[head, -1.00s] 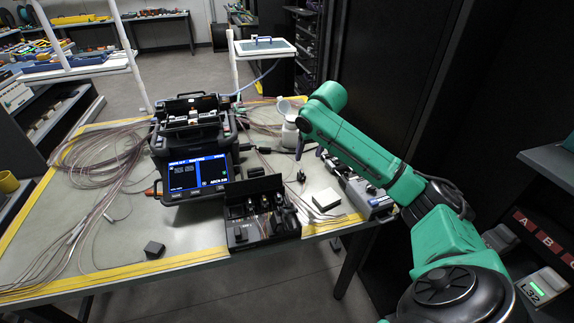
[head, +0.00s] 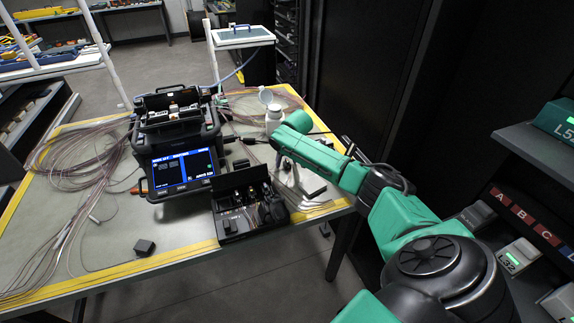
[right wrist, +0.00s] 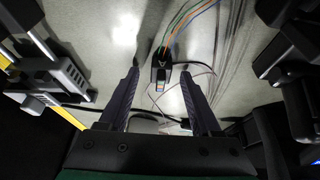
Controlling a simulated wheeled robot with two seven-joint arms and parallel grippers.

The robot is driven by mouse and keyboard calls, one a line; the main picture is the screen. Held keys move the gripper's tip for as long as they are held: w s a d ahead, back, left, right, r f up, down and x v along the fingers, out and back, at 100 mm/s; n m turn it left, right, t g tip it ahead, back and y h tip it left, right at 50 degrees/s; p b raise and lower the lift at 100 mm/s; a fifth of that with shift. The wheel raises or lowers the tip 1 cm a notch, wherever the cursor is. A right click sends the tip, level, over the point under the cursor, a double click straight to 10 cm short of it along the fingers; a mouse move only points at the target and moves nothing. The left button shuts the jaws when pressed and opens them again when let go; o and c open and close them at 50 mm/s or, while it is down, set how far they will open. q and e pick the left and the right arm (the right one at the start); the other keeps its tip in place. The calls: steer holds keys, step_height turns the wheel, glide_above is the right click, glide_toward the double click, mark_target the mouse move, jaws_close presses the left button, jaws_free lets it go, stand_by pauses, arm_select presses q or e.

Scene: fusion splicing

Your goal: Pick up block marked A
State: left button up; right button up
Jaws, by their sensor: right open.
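A red label reading A (head: 501,197) is on the shelf edge at the right, with B and C labels beside it. A grey block (head: 477,216) sits below the A label; I cannot read a mark on it. A small dark block (head: 145,246) lies at the table's front left, with no readable mark. My right gripper (right wrist: 158,80) is open and points down over the table. A black piece with coloured wires (right wrist: 161,72) shows beyond and between its fingertips, not gripped. In the head view my right arm partly hides the gripper. My left gripper is not in view.
The fusion splicer (head: 178,150) with a lit screen stands on the table (head: 105,255). A black tool tray (head: 232,222) is in front of it. A white bottle (head: 273,118) stands behind my right arm. Looped fibres cover the left.

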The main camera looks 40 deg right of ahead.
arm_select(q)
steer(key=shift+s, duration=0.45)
arm_select(e)
steer(key=shift+r, duration=0.1)
jaws_close()
